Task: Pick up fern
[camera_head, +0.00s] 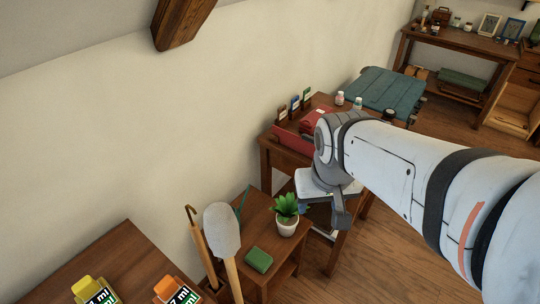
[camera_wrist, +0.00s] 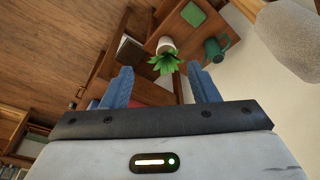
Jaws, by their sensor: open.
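The fern (camera_head: 286,205) is a small green leafy plant in a white pot (camera_head: 287,226). It stands upright on a small wooden side table (camera_head: 258,220). In the wrist view the fern (camera_wrist: 166,62) shows beyond the fingers, a little above the gap between them. My gripper (camera_wrist: 162,84) is open and empty, its two blue fingers spread apart. In the head view my arm reaches in from the right, and its wrist is just right of and above the fern. The fingers are mostly hidden there.
A green block (camera_head: 258,260) lies in front of the pot. A teal watering can (camera_wrist: 216,48) is beside the fern. A wooden desk with a red box (camera_head: 292,140) stands behind.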

